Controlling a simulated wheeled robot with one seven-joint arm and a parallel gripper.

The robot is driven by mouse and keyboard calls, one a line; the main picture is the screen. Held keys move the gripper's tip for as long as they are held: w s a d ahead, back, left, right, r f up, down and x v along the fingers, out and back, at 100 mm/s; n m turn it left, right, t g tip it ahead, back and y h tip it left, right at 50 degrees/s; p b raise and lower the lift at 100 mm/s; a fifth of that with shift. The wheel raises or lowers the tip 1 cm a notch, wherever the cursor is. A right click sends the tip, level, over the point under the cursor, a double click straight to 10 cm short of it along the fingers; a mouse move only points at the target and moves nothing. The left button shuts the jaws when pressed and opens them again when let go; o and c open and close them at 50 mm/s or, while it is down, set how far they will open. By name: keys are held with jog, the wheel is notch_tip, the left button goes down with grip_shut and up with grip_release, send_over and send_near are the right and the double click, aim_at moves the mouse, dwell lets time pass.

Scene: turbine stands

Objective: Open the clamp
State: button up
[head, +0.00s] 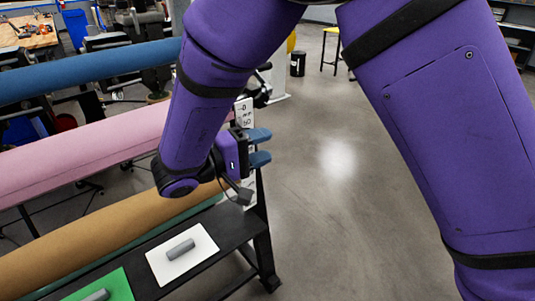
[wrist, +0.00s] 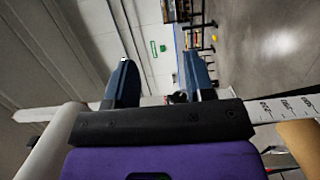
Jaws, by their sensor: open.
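My gripper (head: 262,147) is at the right end of the stand of long rolls, beside a white scale-marked upright (head: 243,113). Its two blue fingers are apart, with nothing visibly held between them; they also show apart in the wrist view (wrist: 160,76). A black fitting (head: 261,88), possibly the clamp, is at the upright's top, just above the fingers in the head view. In the wrist view a small dark shape (wrist: 178,97) shows between the fingers; I cannot tell what it is. My arm hides part of the stand's end.
Blue (head: 90,72), pink (head: 85,150) and tan (head: 95,243) rolls lie across the stand. A black shelf (head: 225,240) carries a white pad (head: 160,262) and a green pad (head: 118,286), each with a grey piece. Open floor (head: 335,200) lies to the right.

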jog(key=shift+s+d+r, duration=0.1)
jog(key=shift+s+d, duration=0.25)
jog(key=shift+s, duration=0.5)
jog(key=shift+s+d+r, duration=0.1)
jog(key=shift+s+d, duration=0.2)
jog(key=shift+s, duration=0.55)
jog(key=w+d+r+m+t+y, duration=0.2)
jog(key=w+d+r+t+y, duration=0.15)
jog(key=w+r+y, duration=0.3)
jog(key=w+d+r+m+t+y, duration=0.1)
jog(key=w+d+r+t+y, duration=0.1)
jog(key=w+d+r+y, duration=0.35)
notch_tip(320, 180, up, 5)
jog(key=d+y, duration=0.1)
jog(key=y, duration=0.4)
jog(key=s+d+f+m+g, duration=0.1)
jog(key=s+d+g, duration=0.3)
jog(key=s+d, duration=0.5)
jog(key=s+d+f+m+g+h, duration=0.1)
jog(key=s+d+g, duration=0.3)
jog(key=s+d, duration=0.6)
jog(key=s+f, duration=0.1)
jog(key=s, duration=0.6)
jog(key=shift+s, duration=0.2)
jog(key=shift+g, duration=0.25)
jog(key=shift+c, duration=0.2)
jog(key=shift+c, duration=0.4)
